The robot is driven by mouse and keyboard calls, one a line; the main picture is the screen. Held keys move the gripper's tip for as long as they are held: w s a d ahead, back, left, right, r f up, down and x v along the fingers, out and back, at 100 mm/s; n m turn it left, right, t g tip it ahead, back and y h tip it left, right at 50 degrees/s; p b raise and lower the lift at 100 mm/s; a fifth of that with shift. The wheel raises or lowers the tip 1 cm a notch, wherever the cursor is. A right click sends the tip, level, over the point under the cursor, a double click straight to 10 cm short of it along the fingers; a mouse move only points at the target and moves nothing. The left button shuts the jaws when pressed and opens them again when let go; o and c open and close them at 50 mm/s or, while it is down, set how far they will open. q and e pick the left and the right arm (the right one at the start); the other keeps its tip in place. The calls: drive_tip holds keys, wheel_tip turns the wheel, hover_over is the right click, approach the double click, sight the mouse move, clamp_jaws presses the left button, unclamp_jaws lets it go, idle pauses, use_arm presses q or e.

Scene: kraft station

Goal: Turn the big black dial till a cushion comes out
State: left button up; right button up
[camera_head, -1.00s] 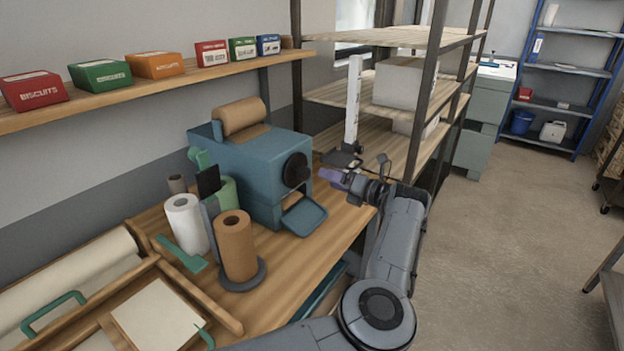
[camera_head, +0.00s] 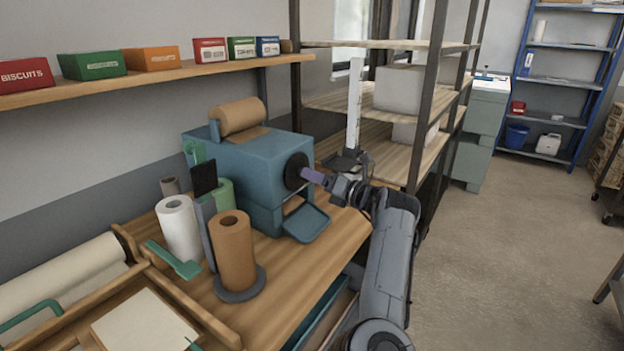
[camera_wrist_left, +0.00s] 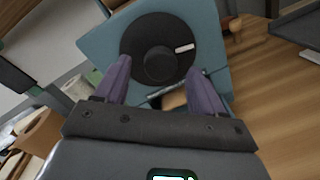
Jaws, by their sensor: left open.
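The big black dial (camera_head: 296,171) is on the side face of the blue machine (camera_head: 240,168). In the left wrist view the dial (camera_wrist_left: 150,40) is round, with a raised centre knob and a white mark at its right. My left gripper (camera_head: 308,174) is at the dial, its purple fingers pointing at it. In the left wrist view the gripper (camera_wrist_left: 160,78) is open, its fingers on either side below the centre knob. I cannot tell whether they touch the dial. The blue outlet tray (camera_head: 306,224) below looks empty. No cushion shows. My right gripper is out of view.
A brown paper roll (camera_head: 234,252) and a white roll (camera_head: 178,228) stand on the workbench (camera_head: 275,268) in front of the machine. A wooden shelving rack (camera_head: 400,150) stands behind my left arm. A wall shelf (camera_head: 130,82) holds several coloured boxes.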

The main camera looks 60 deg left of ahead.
use_arm(q)
drive_tip(key=shift+x, duration=1.25)
drive_tip(key=c, duration=1.1)
drive_tip(key=shift+o, duration=0.2)
